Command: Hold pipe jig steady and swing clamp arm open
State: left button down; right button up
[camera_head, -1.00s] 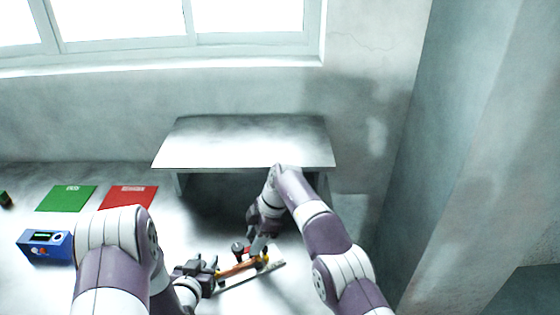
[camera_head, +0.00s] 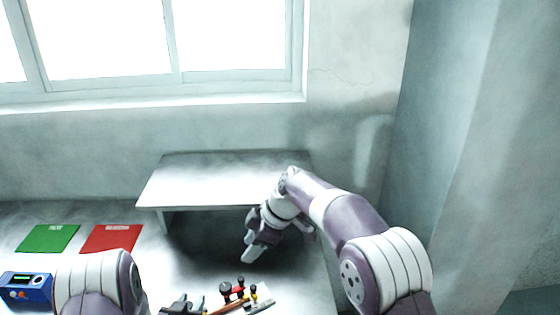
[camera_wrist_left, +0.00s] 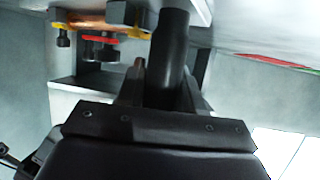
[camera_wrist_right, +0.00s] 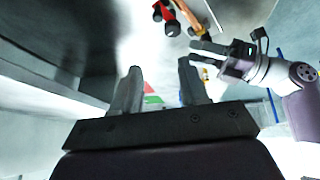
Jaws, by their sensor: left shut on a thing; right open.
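The pipe jig (camera_head: 262,306) lies at the bottom edge of the head view, partly cut off. It bears an orange-copper pipe (camera_head: 228,306), yellow parts and a red clamp arm (camera_head: 238,292) with black knobs. The red part and knobs also show in the right wrist view (camera_wrist_right: 172,28). I cannot tell how far the arm is swung. My left gripper (camera_head: 186,305) is at the jig's left end, shut on a dark round post (camera_wrist_left: 172,60) that looks like the jig's handle. My right gripper (camera_head: 247,252) is open and empty, above and behind the jig, apart from it.
A raised grey shelf (camera_head: 215,175) stands behind my right gripper, with shadowed space below. A green mat (camera_head: 48,238), a red mat (camera_head: 110,238) and a blue box (camera_head: 25,286) with a display lie at left. The table between mats and shelf is clear.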

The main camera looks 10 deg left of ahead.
pick_arm(q)
jog(key=shift+w, duration=0.1)
pick_arm(e)
jog(key=w+a+r+n+t+y, duration=0.1)
jog(key=w+a+r+t+y, duration=0.45)
jog(key=w+r, duration=0.35)
jog(key=w+d+r+m+t+h, duration=0.3)
jog(key=w+d+t+h, duration=0.1)
jog(key=w+d+t, duration=0.3)
jog(key=shift+w+d+r, duration=0.2)
jog(key=shift+w+d, duration=0.7)
jog(key=shift+w, duration=0.15)
jog(key=shift+h, duration=0.25)
pick_arm(q)
jog(key=c, duration=0.6)
grip_release()
jog(key=shift+c, duration=0.2)
